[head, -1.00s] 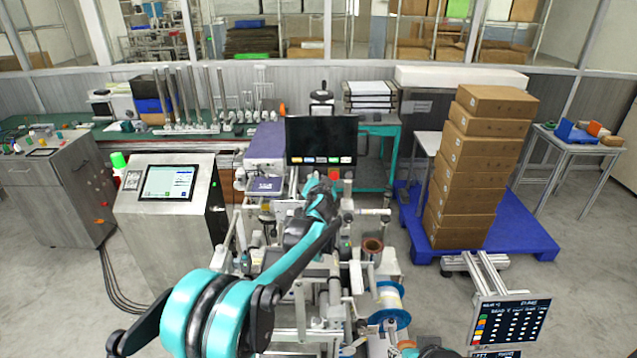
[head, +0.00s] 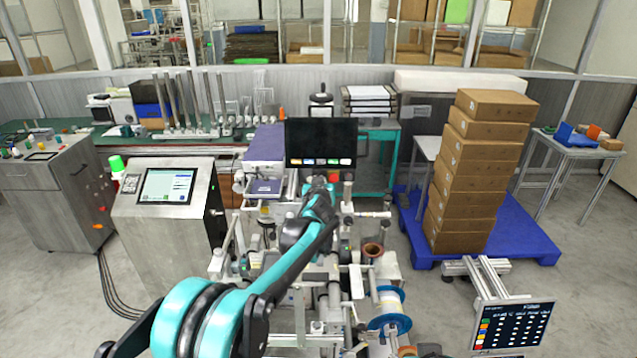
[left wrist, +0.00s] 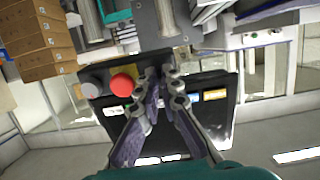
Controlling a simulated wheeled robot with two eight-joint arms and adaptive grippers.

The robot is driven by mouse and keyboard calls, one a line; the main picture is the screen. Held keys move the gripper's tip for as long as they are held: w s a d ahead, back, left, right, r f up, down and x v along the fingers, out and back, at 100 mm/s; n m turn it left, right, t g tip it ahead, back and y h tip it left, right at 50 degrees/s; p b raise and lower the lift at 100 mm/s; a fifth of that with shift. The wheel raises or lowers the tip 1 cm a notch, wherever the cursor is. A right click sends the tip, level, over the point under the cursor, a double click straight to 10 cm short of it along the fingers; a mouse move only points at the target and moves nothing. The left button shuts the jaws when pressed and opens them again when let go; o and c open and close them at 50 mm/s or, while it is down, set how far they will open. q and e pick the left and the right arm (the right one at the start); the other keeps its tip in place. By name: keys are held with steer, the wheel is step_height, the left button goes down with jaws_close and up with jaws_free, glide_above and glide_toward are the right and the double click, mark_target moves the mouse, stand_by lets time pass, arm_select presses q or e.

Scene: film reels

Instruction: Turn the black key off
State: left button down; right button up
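A dark control screen (head: 321,142) stands upright on the machine, and it also shows upside down in the left wrist view (left wrist: 218,118). A red round button (left wrist: 123,84) and a grey round knob (left wrist: 91,89) sit along its edge; the red button also shows in the head view (head: 334,177). I cannot make out the black key; my gripper covers part of that edge. My left gripper (left wrist: 161,74) is at this edge beside the red button, its fingertips close together. Whether they hold something is unclear. In the head view my left gripper (head: 320,186) is just below the screen. My right gripper is not in view.
A steel cabinet with a touchscreen (head: 167,186) stands left of the machine. Stacked cardboard boxes (head: 470,170) stand on a blue pallet (head: 515,225) at right. A second display (head: 514,320) is at lower right. Reels and rollers (head: 389,312) crowd the machine below my arm.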

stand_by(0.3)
arm_select(q)
steer(key=c, duration=1.7)
jaws_free()
steer(key=shift+s, duration=0.1)
steer(key=v, duration=1.2)
steer(key=shift+a, duration=0.1)
